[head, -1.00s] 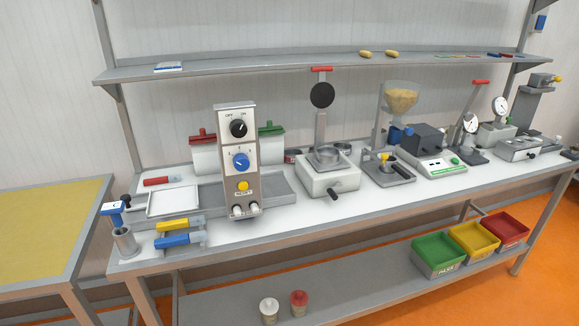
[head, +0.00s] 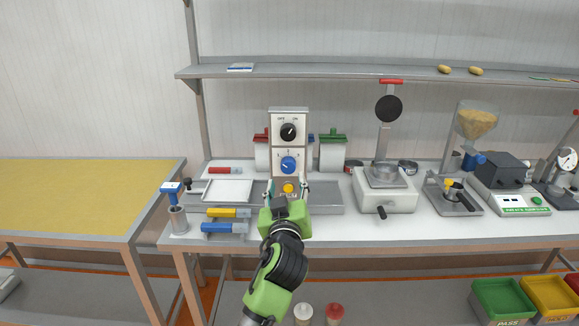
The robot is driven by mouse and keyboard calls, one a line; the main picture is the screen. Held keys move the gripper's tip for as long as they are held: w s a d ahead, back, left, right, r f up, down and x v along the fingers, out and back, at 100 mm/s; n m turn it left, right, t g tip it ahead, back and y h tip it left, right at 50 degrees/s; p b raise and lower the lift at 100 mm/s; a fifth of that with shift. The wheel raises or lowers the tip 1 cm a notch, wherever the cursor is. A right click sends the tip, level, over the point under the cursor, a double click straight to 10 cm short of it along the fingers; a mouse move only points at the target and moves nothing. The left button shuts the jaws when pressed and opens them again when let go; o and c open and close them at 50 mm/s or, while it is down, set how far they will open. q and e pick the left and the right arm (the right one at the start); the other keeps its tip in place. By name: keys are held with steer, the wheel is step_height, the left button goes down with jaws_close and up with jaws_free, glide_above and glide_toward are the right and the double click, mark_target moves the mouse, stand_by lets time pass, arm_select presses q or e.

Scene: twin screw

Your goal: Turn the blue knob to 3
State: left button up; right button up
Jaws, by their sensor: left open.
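The blue knob (head: 288,165) sits on the front of the upright grey control panel (head: 289,147), below a black OFF/ON knob (head: 289,132) and above a yellow button (head: 288,188). Numbers ring the blue knob but are too small to read surely, and so is its pointer. My left gripper (head: 288,187), on a green and black arm, is in front of the lower panel, just below the blue knob. Its fingers are apart, one on each side of the yellow button, with nothing seen between them in its grasp. It hides the panel's bottom. My right gripper is not seen.
A white tray (head: 228,190), a yellow-handled tool (head: 229,213) and a blue-handled tool (head: 224,227) lie left of the panel. A press (head: 386,190) stands to its right. A shelf (head: 340,70) runs above the bench. The bench front right of my arm is clear.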

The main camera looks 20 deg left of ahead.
mark_target(288, 167)
arm_select(q)
steer(key=p+x, duration=0.1)
steer(key=x, duration=0.7)
steer(key=shift+w+d+p, duration=0.1)
steer(key=shift+w+p, duration=0.05)
steer(key=shift+p, duration=0.25)
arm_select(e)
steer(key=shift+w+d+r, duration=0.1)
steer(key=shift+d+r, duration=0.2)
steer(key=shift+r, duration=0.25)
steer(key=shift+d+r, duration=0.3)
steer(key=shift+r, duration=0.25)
arm_select(q)
steer(key=shift+f, duration=0.1)
steer(key=c, duration=1.1)
